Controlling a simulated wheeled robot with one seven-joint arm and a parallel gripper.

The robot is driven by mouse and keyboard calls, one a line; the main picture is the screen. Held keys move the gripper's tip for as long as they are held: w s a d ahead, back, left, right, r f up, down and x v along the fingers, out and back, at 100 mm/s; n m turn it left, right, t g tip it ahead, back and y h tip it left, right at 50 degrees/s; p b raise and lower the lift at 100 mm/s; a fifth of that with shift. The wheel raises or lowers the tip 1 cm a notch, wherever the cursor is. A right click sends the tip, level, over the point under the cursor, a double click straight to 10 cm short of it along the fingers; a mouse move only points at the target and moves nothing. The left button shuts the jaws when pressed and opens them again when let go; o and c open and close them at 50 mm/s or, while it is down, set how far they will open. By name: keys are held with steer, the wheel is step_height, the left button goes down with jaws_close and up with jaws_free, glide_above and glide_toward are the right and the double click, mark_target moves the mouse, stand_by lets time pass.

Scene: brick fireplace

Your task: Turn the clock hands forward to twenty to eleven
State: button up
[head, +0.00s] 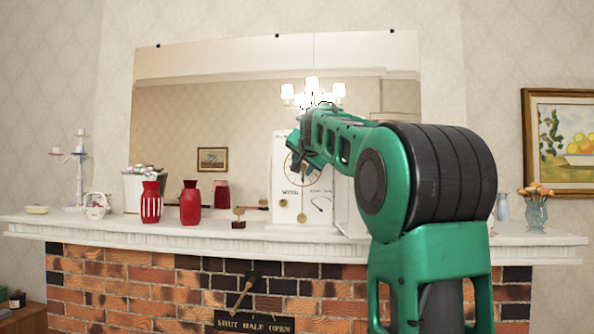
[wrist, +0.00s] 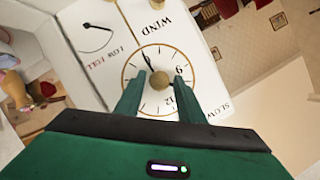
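A white clock (head: 283,200) stands on the mantelpiece, its upper part partly hidden by my arm. In the wrist view its round dial (wrist: 133,75) appears upside down, with the 12 towards the bottom and the 9 at right. A brass knob (wrist: 160,79) shows at the dial's centre. A dark hand (wrist: 148,61) points up-left in that view, roughly opposite the 12; another hand is not clear. My gripper (wrist: 160,74) is open in front of the dial, one finger on each side of the knob. I cannot tell whether either finger touches anything.
The white mantelpiece (head: 200,236) holds a striped red vase (head: 151,203), a red vase (head: 190,203) and a small wooden object (head: 239,217) left of the clock. A glass flower vase (head: 536,215) stands at right. A large mirror (head: 232,120) is behind.

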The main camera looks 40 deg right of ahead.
steer(key=shift+o, duration=0.3)
steer(key=v, duration=1)
steer(key=shift+s+a, duration=0.2)
steer(key=shift+a, duration=0.05)
